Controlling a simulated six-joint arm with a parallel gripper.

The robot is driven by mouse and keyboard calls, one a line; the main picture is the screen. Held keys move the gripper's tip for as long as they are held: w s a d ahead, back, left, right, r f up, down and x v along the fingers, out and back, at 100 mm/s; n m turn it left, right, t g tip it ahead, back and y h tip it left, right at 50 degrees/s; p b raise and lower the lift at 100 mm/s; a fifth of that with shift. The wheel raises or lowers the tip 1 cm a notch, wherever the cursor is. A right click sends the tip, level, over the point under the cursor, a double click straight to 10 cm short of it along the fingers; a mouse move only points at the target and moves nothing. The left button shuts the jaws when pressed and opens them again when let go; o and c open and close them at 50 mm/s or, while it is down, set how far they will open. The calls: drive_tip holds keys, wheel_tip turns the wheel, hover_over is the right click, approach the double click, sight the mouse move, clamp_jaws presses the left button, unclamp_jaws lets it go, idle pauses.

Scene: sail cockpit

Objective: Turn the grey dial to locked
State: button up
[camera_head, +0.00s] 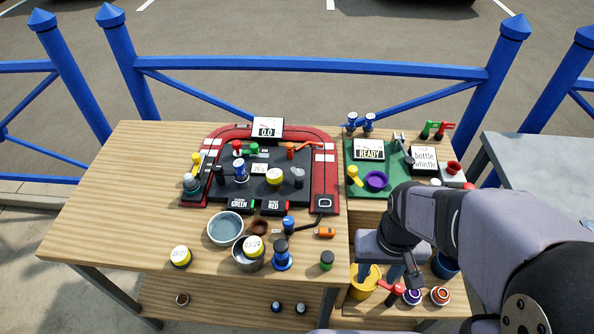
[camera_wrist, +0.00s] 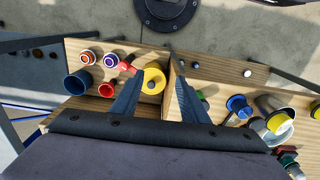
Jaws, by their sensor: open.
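A small grey knob (camera_head: 297,176) stands at the right of the black panel with the red border (camera_head: 329,183). A grey rounded knob (camera_head: 190,182) stands at its left edge. I cannot tell which one is the grey dial, and no locked marking is readable. My gripper (camera_wrist: 160,78) is open and empty in the wrist view, its fingers pointing at the lower shelf by a yellow pot (camera_wrist: 155,72). In the head view my arm comes in from the right, and its end is low at the right, away from both knobs. Neither knob is identifiable in the wrist view.
A green mat (camera_head: 358,186) with a READY display (camera_head: 369,149) lies right of the panel. A blue-grey bowl (camera_head: 225,228), a metal pot (camera_head: 249,261) and a blue knob (camera_head: 282,258) stand in front. The table's left part is clear. Blue railings stand behind.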

drive_tip(key=w+a+r+t+p, duration=0.1)
drive_tip(key=w+a+r, duration=0.2)
drive_tip(key=w, duration=0.5)
drive_tip(key=m+t+h+p, duration=0.1)
drive_tip(key=m+t+p, duration=0.2)
approach(299, 172)
drive_tip(key=shift+p+x, duration=1)
drive_tip(key=shift+x, duration=3.1)
drive_tip(key=shift+c, duration=0.2)
drive_tip(key=c, duration=1)
